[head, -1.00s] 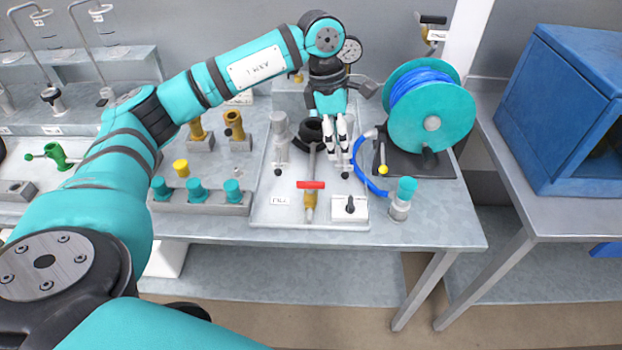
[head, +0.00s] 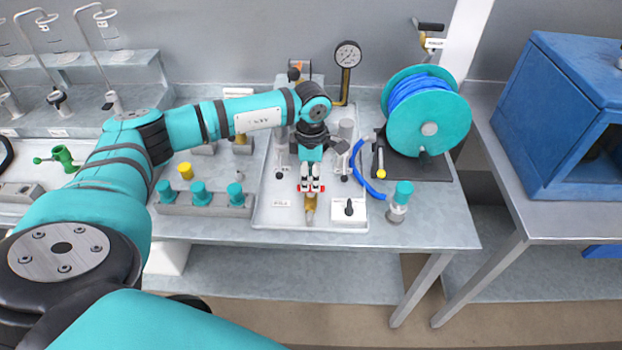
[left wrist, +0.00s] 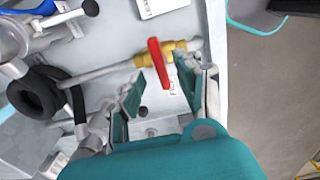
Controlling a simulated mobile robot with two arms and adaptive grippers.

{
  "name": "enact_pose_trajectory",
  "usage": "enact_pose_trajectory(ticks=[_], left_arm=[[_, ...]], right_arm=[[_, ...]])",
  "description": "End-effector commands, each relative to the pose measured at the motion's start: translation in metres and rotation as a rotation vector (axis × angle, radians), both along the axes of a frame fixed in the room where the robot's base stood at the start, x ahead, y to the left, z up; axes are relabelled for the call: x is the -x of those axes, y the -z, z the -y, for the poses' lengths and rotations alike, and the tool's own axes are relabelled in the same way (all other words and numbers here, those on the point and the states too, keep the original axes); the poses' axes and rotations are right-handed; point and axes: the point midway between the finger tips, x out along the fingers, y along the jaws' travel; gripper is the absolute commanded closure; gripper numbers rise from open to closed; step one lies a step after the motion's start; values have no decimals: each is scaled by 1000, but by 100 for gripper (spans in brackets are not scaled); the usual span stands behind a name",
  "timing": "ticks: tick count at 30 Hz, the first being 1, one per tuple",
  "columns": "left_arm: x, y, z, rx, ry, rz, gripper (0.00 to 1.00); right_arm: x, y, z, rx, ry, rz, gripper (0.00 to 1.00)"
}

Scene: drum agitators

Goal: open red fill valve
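The red fill valve handle (left wrist: 158,62) is a flat red lever across a brass-yellow valve body (left wrist: 180,50) on a grey pipe. In the head view, red ends of the handle (head: 322,188) show beside my fingertips, and the brass body (head: 310,208) is just in front of them. My left gripper (head: 311,187) is over the valve and hides the handle's middle. In the left wrist view, its two fingers (left wrist: 158,80) are apart, with the handle lying in line with the gap between them. I cannot tell whether they touch it. My right gripper is not in view.
A white box with a black knob (head: 349,209) stands close to the right of the valve. A blue hose reel (head: 425,110) is behind right, and a teal-capped fitting (head: 400,195) is at the front right. A block with teal caps (head: 200,202) is to the left. A gauge (head: 348,55) stands behind.

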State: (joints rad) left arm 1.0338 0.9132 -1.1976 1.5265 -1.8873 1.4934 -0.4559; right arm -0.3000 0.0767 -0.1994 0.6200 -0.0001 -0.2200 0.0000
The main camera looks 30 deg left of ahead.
Motion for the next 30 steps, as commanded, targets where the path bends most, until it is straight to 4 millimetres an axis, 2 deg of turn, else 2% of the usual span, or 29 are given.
enact_pose_trajectory(ticks=[6,17,25,30], left_arm=[[0,25,0,0,0,-2,64],[0,30,0,1,0,1,64],[0,30,0,1,0,0,100],[0,29,0,1,0,1,100]], right_arm=[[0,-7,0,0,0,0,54],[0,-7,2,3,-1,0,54],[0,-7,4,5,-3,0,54],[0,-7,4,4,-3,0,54]])
